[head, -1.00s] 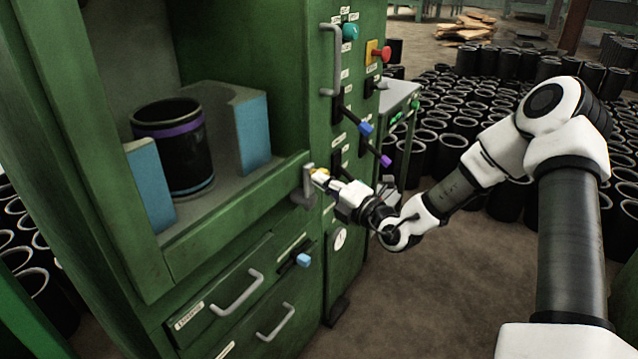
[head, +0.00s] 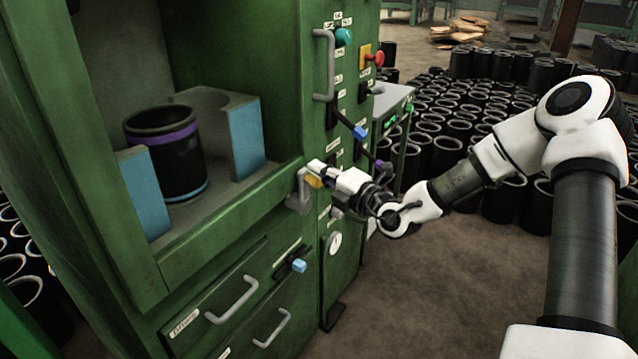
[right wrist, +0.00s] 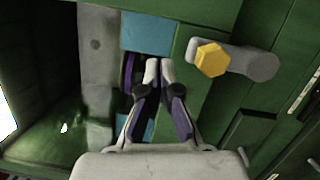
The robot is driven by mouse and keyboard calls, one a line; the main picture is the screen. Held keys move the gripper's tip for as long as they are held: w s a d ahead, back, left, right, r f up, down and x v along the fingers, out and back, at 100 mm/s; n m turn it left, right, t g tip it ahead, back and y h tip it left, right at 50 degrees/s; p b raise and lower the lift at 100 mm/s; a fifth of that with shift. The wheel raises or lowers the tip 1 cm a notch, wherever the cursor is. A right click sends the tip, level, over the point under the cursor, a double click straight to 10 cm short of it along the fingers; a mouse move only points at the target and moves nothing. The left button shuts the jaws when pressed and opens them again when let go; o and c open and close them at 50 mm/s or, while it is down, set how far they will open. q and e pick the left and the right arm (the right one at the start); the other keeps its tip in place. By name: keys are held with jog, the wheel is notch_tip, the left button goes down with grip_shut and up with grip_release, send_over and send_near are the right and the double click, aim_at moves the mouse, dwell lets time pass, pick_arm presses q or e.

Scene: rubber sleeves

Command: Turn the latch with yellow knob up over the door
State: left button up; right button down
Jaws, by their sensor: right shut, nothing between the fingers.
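The latch (head: 299,190) is a grey arm with a yellow knob (head: 313,183) on the green machine's front, at the right edge of the open compartment. In the right wrist view the yellow knob (right wrist: 211,59) sits at the left end of the grey latch arm (right wrist: 255,64). My right gripper (head: 317,167) is shut and empty, close by the knob and partly covering it in the head view. In the right wrist view its closed fingertips (right wrist: 158,72) are left of the knob, apart from it. My left gripper is not in view. I cannot clearly make out the door.
A black sleeve with a purple band (head: 168,155) stands in the compartment between blue-faced blocks (head: 246,140). A vertical grey handle (head: 329,65), purple and blue levers (head: 360,132) and buttons are nearby. Drawers (head: 215,310) lie below. Many black sleeves (head: 440,145) stand on the floor behind.

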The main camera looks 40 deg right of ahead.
notch_tip(320, 180, up, 6)
jog(key=shift+a+r, duration=0.15)
jog(key=shift+a, duration=0.25)
